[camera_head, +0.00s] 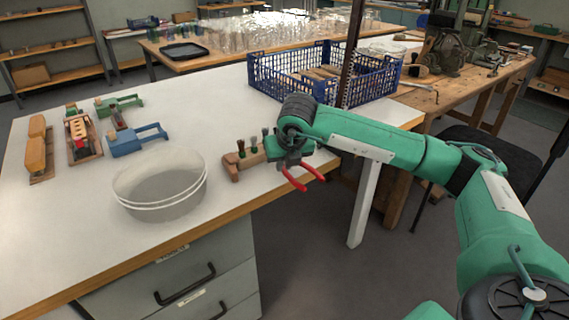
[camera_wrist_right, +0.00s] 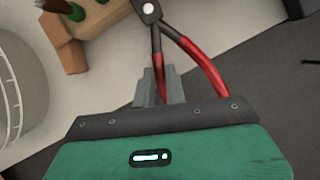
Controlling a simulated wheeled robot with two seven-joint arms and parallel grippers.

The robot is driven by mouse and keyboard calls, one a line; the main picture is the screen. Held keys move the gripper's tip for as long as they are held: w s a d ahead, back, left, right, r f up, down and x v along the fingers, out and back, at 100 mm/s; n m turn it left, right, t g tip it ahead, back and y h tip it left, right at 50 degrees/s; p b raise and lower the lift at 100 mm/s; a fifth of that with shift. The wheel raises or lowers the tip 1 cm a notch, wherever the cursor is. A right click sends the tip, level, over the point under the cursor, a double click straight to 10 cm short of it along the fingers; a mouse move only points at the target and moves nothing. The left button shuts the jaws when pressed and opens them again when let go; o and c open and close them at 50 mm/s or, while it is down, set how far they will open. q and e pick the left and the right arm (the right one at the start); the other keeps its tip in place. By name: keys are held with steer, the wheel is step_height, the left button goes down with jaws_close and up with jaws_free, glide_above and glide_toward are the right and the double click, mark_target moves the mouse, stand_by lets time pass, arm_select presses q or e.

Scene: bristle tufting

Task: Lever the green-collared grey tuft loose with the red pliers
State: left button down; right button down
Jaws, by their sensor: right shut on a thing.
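The wooden block (camera_head: 232,171) lies near the front edge of the white table, with several short tufts (camera_head: 253,143) standing in it. Some collars look green, but the tufts are too small to single out the grey one surely. In the right wrist view the block (camera_wrist_right: 70,50) shows at upper left with a brown tuft (camera_wrist_right: 54,6) and a green collar (camera_wrist_right: 77,13). My right gripper (camera_wrist_right: 160,88) is shut on a handle of the red pliers (camera_wrist_right: 205,63). The pliers' pivot is at the top edge; their jaws are out of that view. The handles (camera_head: 304,180) stick out past the table edge.
A white round bowl (camera_head: 160,190) stands left of the block. A blue crate (camera_head: 375,82) is behind my right arm. A blue tool (camera_head: 137,140), a green tool (camera_head: 120,104) and wooden holders (camera_head: 82,138) stand at the left.

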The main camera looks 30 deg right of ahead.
steer(key=shift+s+f+t+b, duration=0.15)
steer(key=shift+f+t+b, duration=0.6)
steer(key=shift+b, duration=2.15)
stand_by(4.8)
steer(key=shift+s+r, duration=0.1)
steer(key=shift+s, duration=0.1)
